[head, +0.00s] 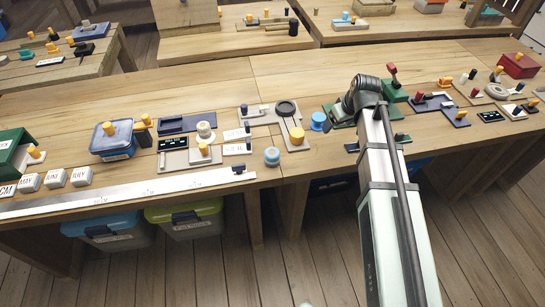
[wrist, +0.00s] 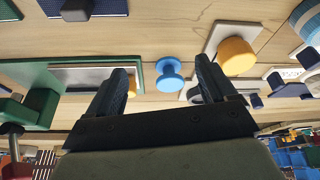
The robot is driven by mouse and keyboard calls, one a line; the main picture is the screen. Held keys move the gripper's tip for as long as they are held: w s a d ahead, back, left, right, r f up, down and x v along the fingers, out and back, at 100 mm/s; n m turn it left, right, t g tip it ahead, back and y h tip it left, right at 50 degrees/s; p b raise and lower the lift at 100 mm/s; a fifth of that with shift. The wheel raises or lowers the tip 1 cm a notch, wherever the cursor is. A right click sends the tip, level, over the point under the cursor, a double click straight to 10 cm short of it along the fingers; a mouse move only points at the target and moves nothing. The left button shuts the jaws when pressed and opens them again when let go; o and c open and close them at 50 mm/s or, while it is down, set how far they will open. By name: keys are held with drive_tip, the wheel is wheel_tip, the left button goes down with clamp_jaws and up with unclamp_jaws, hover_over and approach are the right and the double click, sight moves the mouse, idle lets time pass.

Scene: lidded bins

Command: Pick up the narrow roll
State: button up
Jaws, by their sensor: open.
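A blue spool-shaped roll (wrist: 170,75) with a narrower middle shows in the wrist view, ahead of and between the fingertips and apart from them. In the head view this blue piece (head: 317,121) stands on the table just left of my arm's end. My gripper (wrist: 160,84) is open, with nothing between its dark fingers. In the head view the fingers are hard to make out beside the arm. A wider blue and grey banded roll (head: 272,156) stands near the table's front edge; part of it shows in the wrist view (wrist: 306,20). I cannot tell for certain which is the narrow roll.
A grey plate (head: 256,113) with an orange round knob (head: 297,135) lies left of the blue piece. A green-edged tray (wrist: 50,75) lies close to the left finger in the wrist view. A long ruler (head: 130,191) runs along the front edge. Bare wood surrounds the blue piece.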

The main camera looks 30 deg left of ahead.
drive_tip(key=s+a+r+n+g+h, duration=0.1)
drive_tip(key=s+a+r+n+h, duration=0.15)
drive_tip(key=s+a, duration=0.7)
drive_tip(key=n+g, duration=0.1)
drive_tip(key=n, duration=0.2)
approach(273, 152)
drive_tip(key=shift+h, duration=0.35)
drive_tip(key=shift+a+f, duration=0.15)
drive_tip(key=shift+f, duration=2.75)
drive_tip(key=shift+a+f, duration=0.15)
drive_tip(key=shift+f, duration=2.8)
drive_tip(key=c, duration=1.1)
drive_tip(key=shift+r, duration=0.15)
